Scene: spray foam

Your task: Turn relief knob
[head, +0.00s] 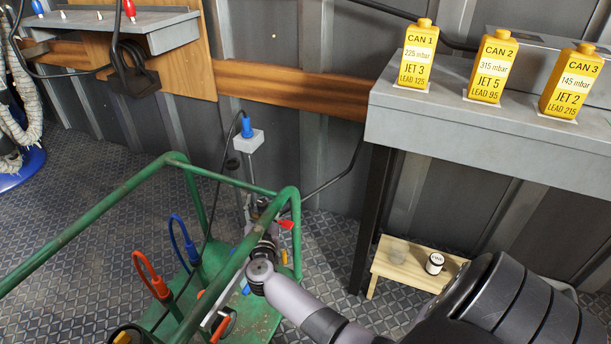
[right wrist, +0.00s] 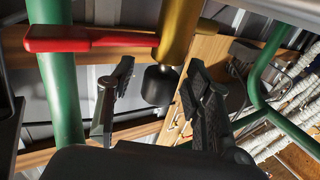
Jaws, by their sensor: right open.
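A black knob (right wrist: 160,85) sits at the lower end of a brass-coloured body (right wrist: 178,32) in the right wrist view. A red lever (right wrist: 85,39) sticks out from that body to the left. My right gripper (right wrist: 159,75) is open, with one finger on each side of the knob. A gap shows between each finger and the knob, so it is not gripped. In the head view my right gripper (head: 264,230) reaches inside the green cart frame, by the red lever (head: 287,224); the knob cannot be made out there. My left gripper is not in view.
Green cart rails (head: 95,222) surround the working spot; one green post (right wrist: 60,85) stands close left of the gripper in the wrist view. Orange (head: 153,275) and blue (head: 184,240) hose loops stand on the cart. A grey bench (head: 480,140) with yellow cans is at right.

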